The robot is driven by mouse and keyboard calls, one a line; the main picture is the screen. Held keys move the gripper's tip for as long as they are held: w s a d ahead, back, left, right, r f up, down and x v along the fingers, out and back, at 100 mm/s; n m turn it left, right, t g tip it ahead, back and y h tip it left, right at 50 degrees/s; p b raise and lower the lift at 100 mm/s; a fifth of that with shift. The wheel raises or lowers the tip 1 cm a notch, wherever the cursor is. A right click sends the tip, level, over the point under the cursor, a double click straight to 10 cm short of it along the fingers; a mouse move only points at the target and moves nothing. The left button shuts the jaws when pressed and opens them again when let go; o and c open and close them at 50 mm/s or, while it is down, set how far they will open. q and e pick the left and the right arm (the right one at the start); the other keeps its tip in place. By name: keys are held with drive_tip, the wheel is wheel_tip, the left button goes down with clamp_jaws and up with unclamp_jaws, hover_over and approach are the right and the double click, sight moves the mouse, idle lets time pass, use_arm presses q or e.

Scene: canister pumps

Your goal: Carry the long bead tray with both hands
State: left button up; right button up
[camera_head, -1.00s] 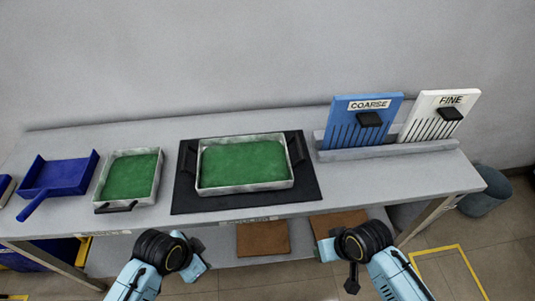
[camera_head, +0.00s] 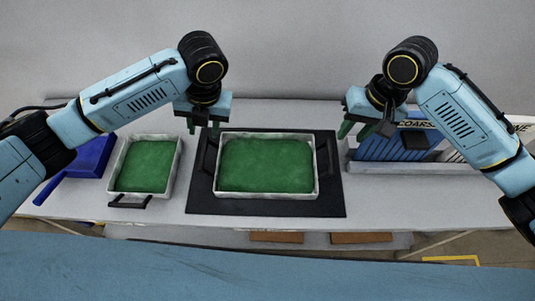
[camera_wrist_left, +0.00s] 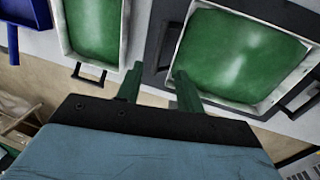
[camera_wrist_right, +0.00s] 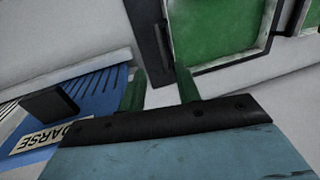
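The long bead tray (camera_head: 266,194), pale-rimmed and full of green beads, rests on a black mat (camera_head: 250,208). It has a dark handle at its left end (camera_head: 209,155) and another at its right end (camera_head: 322,158). My left gripper (camera_head: 203,128) is open and empty, above the left handle's side. In the left wrist view its green fingers (camera_wrist_left: 158,88) are apart, with the tray (camera_wrist_left: 240,55) beyond. My right gripper (camera_head: 354,131) is open and empty, above and right of the right handle. Its fingers (camera_wrist_right: 160,90) are apart in the right wrist view.
A smaller green bead tray (camera_head: 145,168) with a front handle stands left of the mat. A blue scoop-like pan (camera_head: 85,160) lies further left. The blue COARSE board (camera_head: 385,148) stands in a grey rack on the right, close to my right gripper and partly hidden by my arm.

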sight(204, 151)
use_arm(q)
drive_tip(key=shift+s, duration=0.1)
use_arm(e)
drive_tip(key=shift+s, duration=0.1)
